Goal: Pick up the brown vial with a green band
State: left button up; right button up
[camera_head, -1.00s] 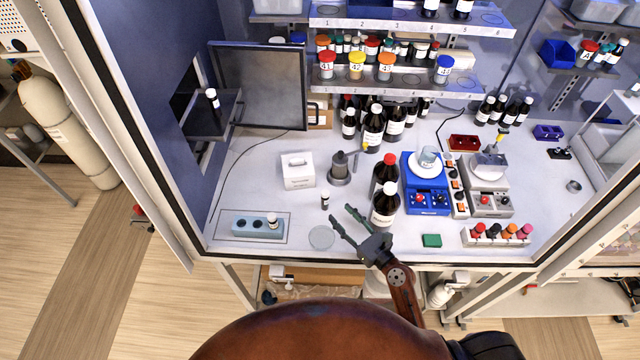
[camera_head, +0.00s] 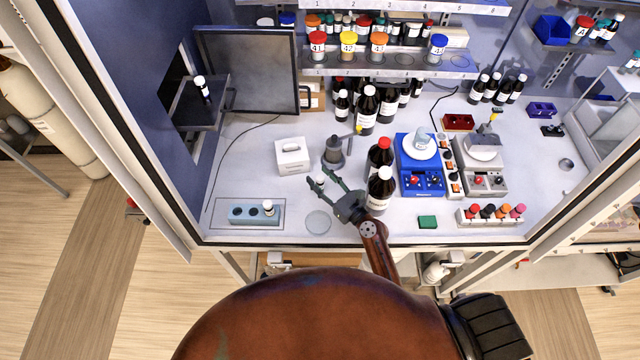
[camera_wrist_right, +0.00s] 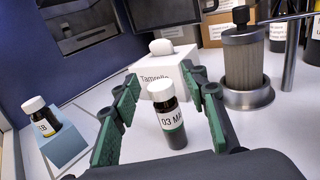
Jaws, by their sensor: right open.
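A small dark vial (camera_wrist_right: 174,130) with a white cap and a white label reading "03 MA" stands upright on the bench in the right wrist view. Its lower part looks dark green. It also shows, small, in the head view (camera_head: 319,181). My right gripper (camera_head: 321,177) is open, with its green-padded fingers on either side of this vial, apart from it in the wrist view. Another white-capped vial (camera_wrist_right: 41,116) sits in the blue rack (camera_head: 240,213) at left. A third vial (camera_head: 201,85) stands on the dark ledge of the left wall. My left gripper is not in view.
A white box (camera_head: 291,156) and a grey metal cylinder (camera_head: 334,152) stand just behind the vial. Dark bottles (camera_head: 379,189) stand close right of my right gripper. A flat round dish (camera_head: 318,222) lies in front. Bench left of the box is clear.

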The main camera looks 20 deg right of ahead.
jog(key=c, duration=1.1)
jog(key=shift+o, duration=0.2)
jog(key=shift+r, duration=0.15)
